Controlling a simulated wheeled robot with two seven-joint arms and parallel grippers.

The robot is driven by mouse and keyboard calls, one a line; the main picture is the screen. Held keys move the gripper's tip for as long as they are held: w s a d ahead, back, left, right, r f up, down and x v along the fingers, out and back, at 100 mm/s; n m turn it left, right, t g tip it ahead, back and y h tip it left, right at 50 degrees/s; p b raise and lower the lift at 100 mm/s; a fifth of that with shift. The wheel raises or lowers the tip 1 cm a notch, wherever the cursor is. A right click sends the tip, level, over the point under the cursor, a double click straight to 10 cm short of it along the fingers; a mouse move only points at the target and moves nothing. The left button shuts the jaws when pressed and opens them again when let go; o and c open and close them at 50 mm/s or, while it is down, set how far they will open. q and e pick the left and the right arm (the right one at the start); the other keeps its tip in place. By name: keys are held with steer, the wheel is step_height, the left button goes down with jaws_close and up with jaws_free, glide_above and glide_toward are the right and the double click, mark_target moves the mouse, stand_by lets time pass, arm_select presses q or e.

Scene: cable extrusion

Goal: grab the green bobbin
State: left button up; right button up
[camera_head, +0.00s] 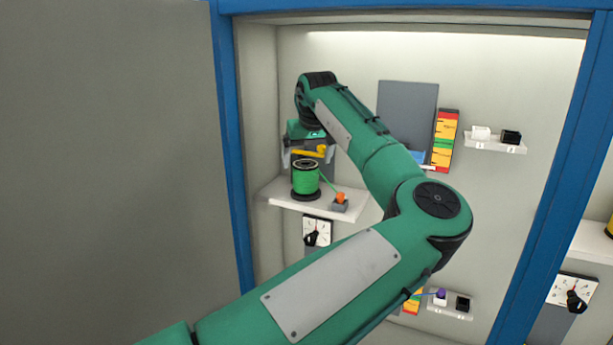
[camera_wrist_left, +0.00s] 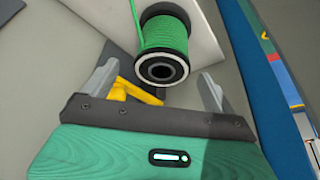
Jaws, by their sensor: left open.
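The green bobbin (camera_head: 305,179) stands upright on a white shelf (camera_head: 283,200) inside the blue-framed bay, with dark end flanges. A green strand runs from it to a small grey block with an orange piece (camera_head: 340,199). In the left wrist view the bobbin (camera_wrist_left: 162,38) lies ahead of the fingers, its hollow dark core facing the camera. My left gripper (camera_wrist_left: 158,85) is open and empty. Its two grey fingers are spread wider than the bobbin's visible end, and the bobbin is beyond their tips. In the head view my left gripper (camera_head: 308,150) is just above the bobbin. My right gripper is not in view.
A yellow part (camera_wrist_left: 137,92) shows between the fingers. A dial (camera_head: 317,232) is under the shelf. A dark panel (camera_head: 408,108), a coloured striped strip (camera_head: 445,140) and a small shelf with white and black pieces (camera_head: 495,144) are on the back wall. Blue posts (camera_head: 231,150) border the bay.

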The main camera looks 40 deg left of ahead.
arm_select(q)
steer(key=shift+a+f+p, duration=0.25)
steer(key=shift+f+p, duration=0.4)
steer(key=shift+p, duration=0.15)
steer(key=shift+p+x, duration=0.45)
steer(key=shift+x, duration=0.8)
steer(key=shift+w+a+f, duration=0.1)
steer(key=shift+f, duration=0.35)
steer(key=c, duration=1.1)
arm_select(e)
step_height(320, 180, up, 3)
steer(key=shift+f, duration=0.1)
